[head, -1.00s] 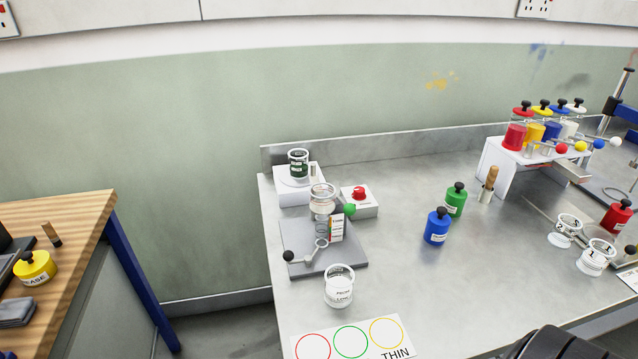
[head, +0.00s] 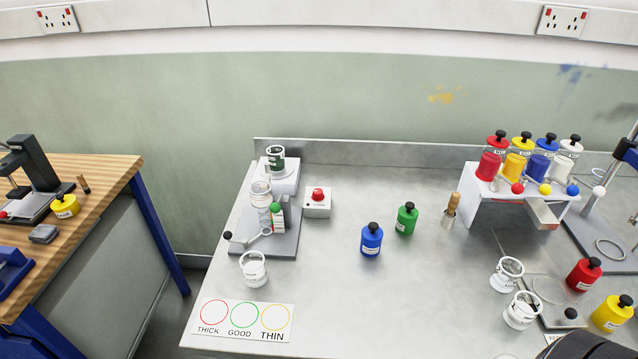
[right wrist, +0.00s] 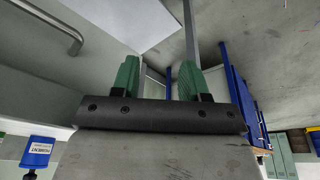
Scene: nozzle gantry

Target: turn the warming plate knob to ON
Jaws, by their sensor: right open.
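A white block-shaped unit (head: 285,182) stands at the back left of the steel bench, with a glass of dark green contents (head: 276,157) on it. It may be the warming plate, but I see no knob or ON mark on it clearly. Beside it is a small white box (head: 317,210) with a red knob or button (head: 318,194); its label is too small to read. My right gripper (right wrist: 158,75) shows in the right wrist view, its two green fingers apart with nothing between them, away from these units. My left gripper is not in view.
A grey stand (head: 275,243) with glassware and a green ball is in front of the white unit. Blue (head: 371,240) and green (head: 406,219) jars stand mid-bench. A THICK/GOOD/THIN card (head: 243,316) lies at the front left. The bench centre front is clear.

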